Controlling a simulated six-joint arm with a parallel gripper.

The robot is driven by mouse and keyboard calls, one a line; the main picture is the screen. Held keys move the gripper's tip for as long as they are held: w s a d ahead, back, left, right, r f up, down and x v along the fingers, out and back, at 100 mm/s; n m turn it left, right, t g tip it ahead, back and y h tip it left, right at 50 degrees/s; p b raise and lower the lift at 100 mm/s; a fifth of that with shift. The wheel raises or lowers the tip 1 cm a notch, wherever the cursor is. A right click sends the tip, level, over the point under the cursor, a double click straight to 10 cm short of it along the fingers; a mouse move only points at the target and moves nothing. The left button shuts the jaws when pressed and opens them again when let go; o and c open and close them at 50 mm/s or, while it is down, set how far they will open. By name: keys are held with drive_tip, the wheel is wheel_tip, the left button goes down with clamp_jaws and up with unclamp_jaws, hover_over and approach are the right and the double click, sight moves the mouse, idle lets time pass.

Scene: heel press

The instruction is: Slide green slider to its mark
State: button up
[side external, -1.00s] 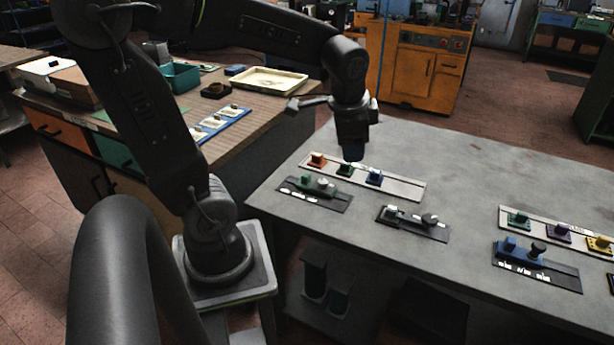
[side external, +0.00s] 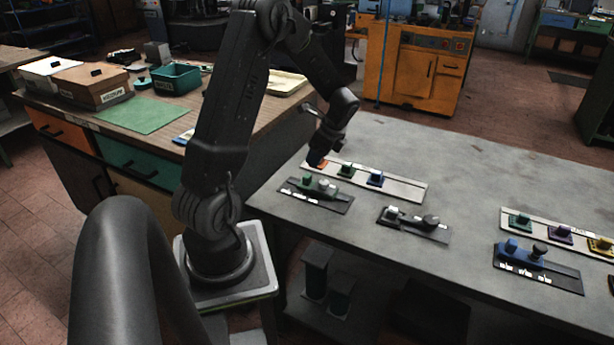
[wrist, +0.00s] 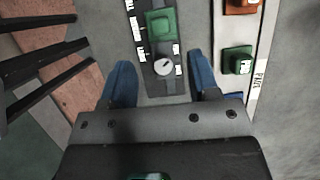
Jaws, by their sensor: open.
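The green slider (side external: 306,181) is a small green block on a dark track plate (side external: 341,203) near the table's left end. A pale round knob (side external: 323,185) stands beside it on the same plate. In the wrist view the green slider (wrist: 161,22) is ahead of my fingers, and the knob (wrist: 164,67) appears between them. Small white labels line the plate there; which one is the mark I cannot tell. My gripper (side external: 317,159) is open and empty, above the plate and apart from the slider. Its blue fingers (wrist: 161,66) show in the wrist view.
A pale panel (side external: 405,189) with orange, green and blue blocks lies just behind the plate. A dark plate with a knob (side external: 430,219) lies to the right. A blue slider unit (side external: 520,252) and another block panel sit farther right.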

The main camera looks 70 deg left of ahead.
sight(307, 176)
drive_tip(key=x, duration=0.9)
drive_tip(key=shift+s+a+f, duration=0.1)
drive_tip(key=shift+f, duration=0.2)
clamp_jaws()
